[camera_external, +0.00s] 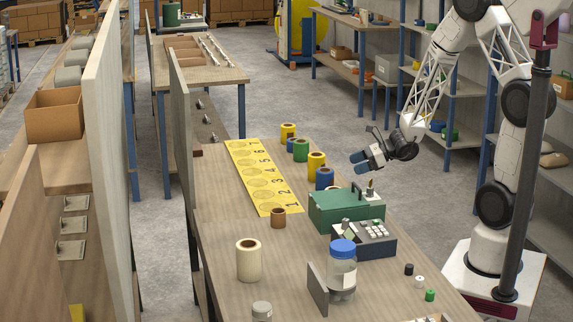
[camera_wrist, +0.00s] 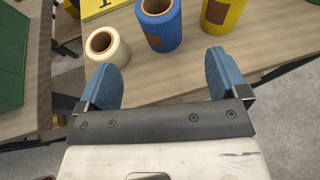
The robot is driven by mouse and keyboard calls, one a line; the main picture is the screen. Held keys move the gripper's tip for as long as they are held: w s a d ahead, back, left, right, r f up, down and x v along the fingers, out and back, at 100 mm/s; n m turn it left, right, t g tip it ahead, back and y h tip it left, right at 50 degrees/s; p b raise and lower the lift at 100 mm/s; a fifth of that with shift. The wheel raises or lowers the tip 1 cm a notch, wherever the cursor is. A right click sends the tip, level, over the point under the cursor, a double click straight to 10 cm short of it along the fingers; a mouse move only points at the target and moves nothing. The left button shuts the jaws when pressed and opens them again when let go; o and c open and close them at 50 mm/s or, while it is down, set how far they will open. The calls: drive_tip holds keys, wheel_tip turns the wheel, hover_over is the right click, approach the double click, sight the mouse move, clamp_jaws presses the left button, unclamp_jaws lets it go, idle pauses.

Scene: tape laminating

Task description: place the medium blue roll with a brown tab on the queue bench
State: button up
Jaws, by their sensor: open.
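A blue roll with a brown tab on its side (camera_wrist: 160,25) stands upright on the wooden bench (camera_external: 228,215), ahead of my gripper in the wrist view. It appears to be the nearer blue roll (camera_external: 324,178) in the external view. Another blue roll (camera_external: 292,145) stands farther back, mostly hidden. A yellow mat (camera_external: 262,175) with numbered circles lies on the bench; I cannot tell which bench is the queue bench. My gripper (camera_external: 366,159) is open and empty, its blue fingers beside the bench's right edge and also showing in the wrist view (camera_wrist: 162,80).
A cream roll (camera_wrist: 108,46) and a yellow roll (camera_wrist: 222,15) flank the blue roll. A green box (camera_external: 345,207), keypad device (camera_external: 363,240) and blue-lidded jar (camera_external: 343,268) stand nearer the camera. A brown roll (camera_external: 278,217) stands by the mat's near end.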

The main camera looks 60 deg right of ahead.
drive_tip(key=s+a+r+n+g+y, duration=0.2)
drive_tip(key=s+a+r+n+g, duration=0.6)
drive_tip(key=s+a+r+n, duration=0.55)
drive_tip(key=s+d+r+n+h, duration=0.5)
drive_tip(key=s+r+n+h, duration=0.4)
drive_tip(key=s+n, duration=0.4)
drive_tip(key=shift+r+n+g+h, duration=0.3)
drive_tip(key=shift+r+n, duration=0.25)
drive_tip(key=shift+n, duration=0.7)
